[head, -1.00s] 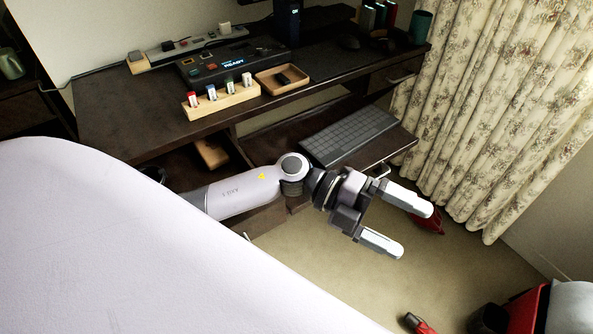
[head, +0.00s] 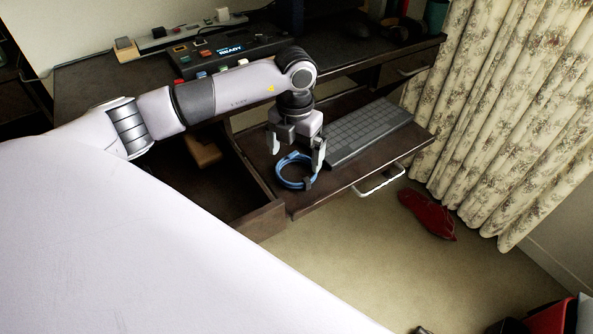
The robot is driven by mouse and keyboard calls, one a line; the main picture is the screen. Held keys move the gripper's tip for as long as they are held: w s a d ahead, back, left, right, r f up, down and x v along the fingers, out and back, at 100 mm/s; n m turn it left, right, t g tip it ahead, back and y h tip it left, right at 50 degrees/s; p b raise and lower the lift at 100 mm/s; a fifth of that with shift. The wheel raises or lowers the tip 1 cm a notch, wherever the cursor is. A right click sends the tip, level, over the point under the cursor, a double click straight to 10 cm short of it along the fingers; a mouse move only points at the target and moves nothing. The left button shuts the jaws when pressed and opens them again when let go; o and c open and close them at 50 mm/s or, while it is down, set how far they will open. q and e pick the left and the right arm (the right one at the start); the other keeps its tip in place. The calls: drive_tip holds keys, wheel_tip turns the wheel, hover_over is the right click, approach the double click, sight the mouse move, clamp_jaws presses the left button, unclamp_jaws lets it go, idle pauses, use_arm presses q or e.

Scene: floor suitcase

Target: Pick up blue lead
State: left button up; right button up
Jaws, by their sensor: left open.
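The blue lead (head: 283,177) is a coiled loop lying on the pulled-out keyboard tray (head: 352,173), to the left of the keyboard. My left gripper (head: 296,158) points down over the coil from above, its two fingers apart. The right finger overlaps the coil's right side in the head view; I cannot tell whether it touches it. Nothing is seen held between the fingers. My right gripper is not in view.
A dark keyboard (head: 367,130) lies close to the right of the gripper. A white drawer handle (head: 380,180) sticks out at the tray's front. An open drawer (head: 215,185) is to the left. A red item (head: 427,214) lies on the floor by the curtain (head: 500,110).

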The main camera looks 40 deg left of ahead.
sight(295, 177)
use_arm(q)
drive_tip(key=f, duration=0.4)
drive_tip(key=shift+s+f+b, duration=0.1)
drive_tip(key=shift+s+b, duration=0.1)
drive_tip(key=shift+b, duration=0.1)
drive_tip(key=shift+c, duration=0.3)
drive_tip(key=c, duration=0.7)
